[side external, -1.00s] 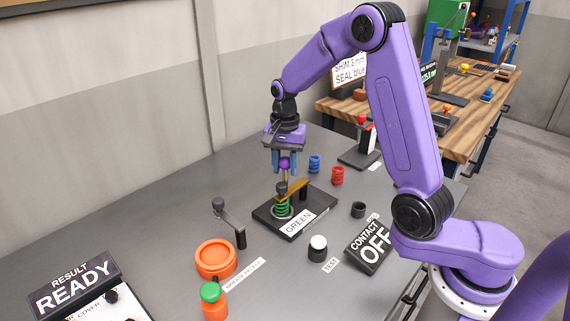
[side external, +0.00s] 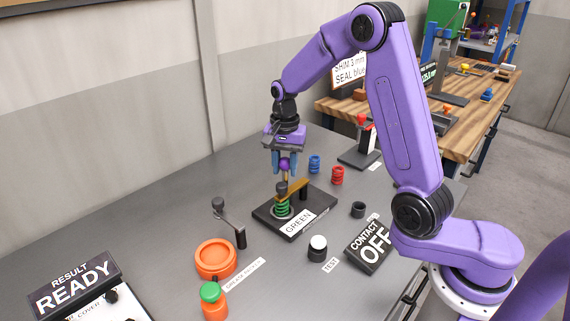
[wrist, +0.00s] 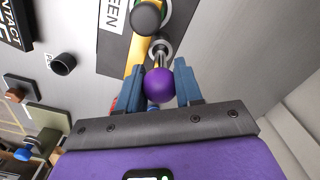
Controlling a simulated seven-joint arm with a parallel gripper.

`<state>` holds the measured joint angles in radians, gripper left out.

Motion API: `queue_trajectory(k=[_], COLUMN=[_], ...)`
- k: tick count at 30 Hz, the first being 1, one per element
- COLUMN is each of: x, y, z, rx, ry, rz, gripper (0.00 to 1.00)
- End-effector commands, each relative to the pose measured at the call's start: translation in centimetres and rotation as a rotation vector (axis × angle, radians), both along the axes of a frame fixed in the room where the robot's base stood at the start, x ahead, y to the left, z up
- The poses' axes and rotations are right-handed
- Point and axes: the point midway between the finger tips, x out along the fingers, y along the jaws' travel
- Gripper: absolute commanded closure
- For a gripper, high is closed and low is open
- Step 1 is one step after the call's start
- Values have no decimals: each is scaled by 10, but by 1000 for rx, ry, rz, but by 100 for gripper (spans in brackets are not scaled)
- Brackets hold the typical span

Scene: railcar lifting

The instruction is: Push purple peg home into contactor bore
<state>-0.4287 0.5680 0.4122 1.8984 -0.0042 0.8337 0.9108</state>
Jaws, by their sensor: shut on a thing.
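The purple peg has a round purple head (wrist: 159,86) and a metal shank; the head also shows in the side view (side external: 285,165). My gripper (wrist: 159,82) is shut on the head, one blue finger on each side. The peg points down at the contactor (side external: 307,219), a black base marked GREEN with a brass arm and a green spring (side external: 282,207). In the wrist view the shank meets a ringed metal opening (wrist: 160,48) beside the brass arm. How deep the shank sits in the bore I cannot tell.
Blue (side external: 315,163) and red (side external: 337,175) springs stand behind the contactor. A crank lever (side external: 232,222) and an orange dish (side external: 216,259) are to the left. A white-topped button (side external: 318,248) and the CONTACT OFF sign (side external: 369,246) are in front and right.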

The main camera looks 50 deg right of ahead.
Motion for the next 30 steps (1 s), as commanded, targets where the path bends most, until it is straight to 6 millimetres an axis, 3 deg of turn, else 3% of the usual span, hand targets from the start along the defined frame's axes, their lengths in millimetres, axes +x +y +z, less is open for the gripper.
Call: queue_trajectory(k=[30], x=[0], y=[0], z=[-22], rx=[0], ry=[1], rz=[0], gripper=[97])
